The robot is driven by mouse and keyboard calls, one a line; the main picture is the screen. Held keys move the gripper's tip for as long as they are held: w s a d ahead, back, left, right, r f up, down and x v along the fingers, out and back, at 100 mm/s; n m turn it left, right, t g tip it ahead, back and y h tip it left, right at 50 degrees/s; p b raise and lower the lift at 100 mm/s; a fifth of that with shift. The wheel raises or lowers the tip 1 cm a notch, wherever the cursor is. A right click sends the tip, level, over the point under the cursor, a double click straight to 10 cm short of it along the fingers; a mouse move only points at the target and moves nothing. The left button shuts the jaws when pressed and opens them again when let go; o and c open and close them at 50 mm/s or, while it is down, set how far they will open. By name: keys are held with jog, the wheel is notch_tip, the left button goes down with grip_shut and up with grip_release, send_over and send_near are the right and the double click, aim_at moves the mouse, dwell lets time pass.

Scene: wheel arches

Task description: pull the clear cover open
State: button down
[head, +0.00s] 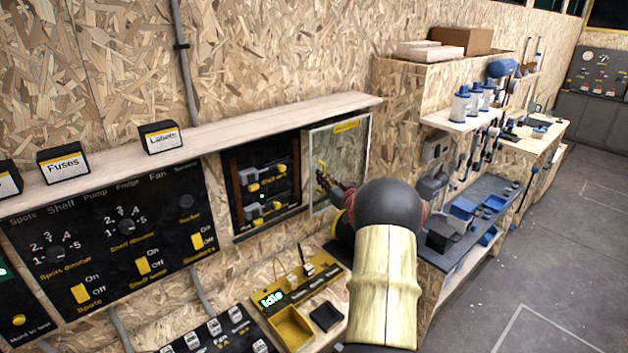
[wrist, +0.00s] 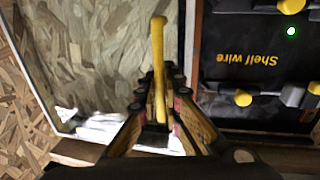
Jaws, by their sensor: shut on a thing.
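The clear cover (head: 346,150) is a see-through pane with a pale frame and a yellow label at its top, on the wall in the head view. It stands to the right of a dark recess (head: 236,208), whose left part is uncovered. In the wrist view, which is upside down, the cover (wrist: 95,55) fills the left side. Its upright yellow handle (wrist: 158,60) runs between my fingers. My gripper (wrist: 157,105) is shut on this handle; in the head view the gripper (head: 325,182) is small and partly hidden by my arm.
Dark switches with yellow parts (head: 262,183) sit in the recess. A wooden ledge (head: 250,118) runs above it. A tool shelf (head: 462,122) and workbench stand to the right, with clear floor (head: 570,240) beyond.

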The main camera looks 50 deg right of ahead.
jog(key=shift+s+d, duration=0.1)
jog(key=shift+d, duration=0.15)
jog(key=c, duration=2.3)
grip_release()
jog(key=v, duration=1.2)
